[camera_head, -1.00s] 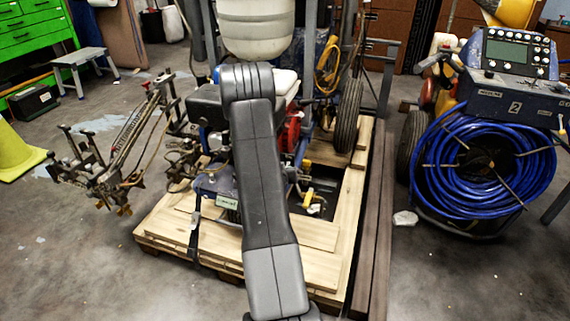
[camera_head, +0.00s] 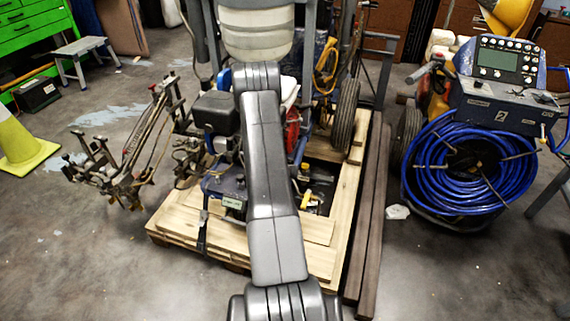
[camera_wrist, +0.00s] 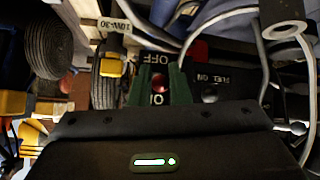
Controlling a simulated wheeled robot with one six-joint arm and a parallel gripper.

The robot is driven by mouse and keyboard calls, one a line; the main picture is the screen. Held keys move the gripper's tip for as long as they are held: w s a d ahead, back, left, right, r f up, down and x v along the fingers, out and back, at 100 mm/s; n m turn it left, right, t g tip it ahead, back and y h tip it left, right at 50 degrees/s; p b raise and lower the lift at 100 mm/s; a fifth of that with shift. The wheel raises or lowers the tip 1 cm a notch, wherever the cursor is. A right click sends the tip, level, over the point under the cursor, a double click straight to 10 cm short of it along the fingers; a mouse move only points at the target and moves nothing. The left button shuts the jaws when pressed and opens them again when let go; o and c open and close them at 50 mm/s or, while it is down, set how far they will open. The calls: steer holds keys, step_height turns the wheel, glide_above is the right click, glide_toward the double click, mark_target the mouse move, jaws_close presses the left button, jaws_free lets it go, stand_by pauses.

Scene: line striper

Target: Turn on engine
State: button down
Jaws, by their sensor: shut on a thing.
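In the wrist view, a red engine switch (camera_wrist: 160,82) sits on a black panel between upside-down white OFF and ON labels. My gripper (camera_wrist: 159,74) has its two dark green fingers on either side of the red switch, shut on it. A FUEL ON label (camera_wrist: 209,78) with a dark knob is just to the right. In the head view, the line striper's engine (camera_head: 216,112) stands on a wooden pallet, left of my arm. My arm hides the gripper and the switch there.
The pallet (camera_head: 318,232) carries the striper, with a black wheel (camera_head: 344,114) at its right. Dark planks (camera_head: 369,225) lie beside it. A blue hose reel (camera_head: 425,165) under a console stands right. A yellow cone (camera_head: 22,150) is far left. The left front floor is clear.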

steer(key=shift+d+r+g+p, duration=0.1)
steer(key=shift+r+g+p, duration=0.35)
steer(key=shift+p, duration=2.1)
steer(key=shift+w+f+p, duration=0.1)
steer(key=shift+f+p, duration=0.1)
steer(key=shift+p, duration=1.35)
steer(key=c, duration=1.4)
jaws_free()
steer(key=v, duration=1.3)
steer(key=shift+r+b, duration=0.3)
steer(key=shift+r, duration=0.25)
steer(key=shift+d, duration=0.15)
